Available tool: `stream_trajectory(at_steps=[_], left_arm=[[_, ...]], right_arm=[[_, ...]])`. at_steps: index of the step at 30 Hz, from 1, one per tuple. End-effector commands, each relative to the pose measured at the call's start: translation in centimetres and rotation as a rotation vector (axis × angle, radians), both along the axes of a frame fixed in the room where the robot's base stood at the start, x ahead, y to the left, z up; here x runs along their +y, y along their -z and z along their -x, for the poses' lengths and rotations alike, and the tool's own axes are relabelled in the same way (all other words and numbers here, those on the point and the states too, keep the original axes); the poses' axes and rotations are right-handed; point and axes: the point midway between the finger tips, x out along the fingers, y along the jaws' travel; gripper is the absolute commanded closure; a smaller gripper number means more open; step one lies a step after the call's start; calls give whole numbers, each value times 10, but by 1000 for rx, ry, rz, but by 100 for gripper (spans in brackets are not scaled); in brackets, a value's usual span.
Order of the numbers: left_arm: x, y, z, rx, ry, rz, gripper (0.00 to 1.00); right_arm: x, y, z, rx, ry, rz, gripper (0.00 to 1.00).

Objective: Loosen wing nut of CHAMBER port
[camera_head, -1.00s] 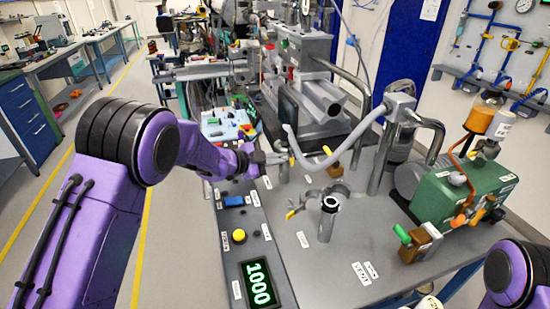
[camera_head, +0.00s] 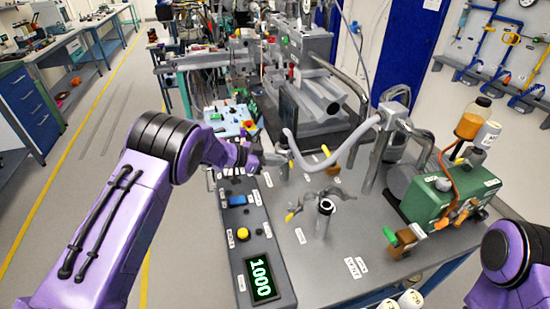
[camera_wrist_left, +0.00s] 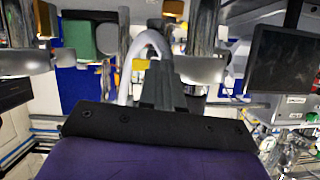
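The white hose (camera_head: 335,158) ends at an upright metal port near the middle of the bench, with a small yellow wing nut (camera_head: 291,164) beside it. I cannot read this port's label. My left gripper (camera_head: 278,161) reaches in from the left, its fingertips right beside the port and wing nut. Contact and finger gap cannot be made out. In the left wrist view, the dark grey fingers (camera_wrist_left: 162,86) point at the white hose (camera_wrist_left: 147,44) and hide what is between them. A second port with a dark ring (camera_head: 325,207) has an opened clamp with a yellow wing nut (camera_head: 291,215). My right gripper is outside the view.
A control box with a display reading 1000 (camera_head: 261,279) lies along the bench's left edge. A green pump (camera_head: 452,199) with bottles stands at the right, a green-handled valve (camera_head: 402,239) in front. A dark screen (camera_head: 288,112) stands behind the port.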

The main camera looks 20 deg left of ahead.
Motion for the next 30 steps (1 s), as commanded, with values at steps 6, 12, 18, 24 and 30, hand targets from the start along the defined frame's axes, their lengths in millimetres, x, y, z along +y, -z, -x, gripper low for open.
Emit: stream_trajectory(at_steps=[6,12,18,24,30], left_arm=[[0,0,0,17,0,14,100],[0,0,0,17,0,14,100],[0,0,0,17,0,14,70],[0,0,0,17,0,13,70],[0,0,0,17,0,12,70]], right_arm=[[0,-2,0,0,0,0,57],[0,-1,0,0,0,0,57],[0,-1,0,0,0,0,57],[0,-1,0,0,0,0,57],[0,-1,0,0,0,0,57]])
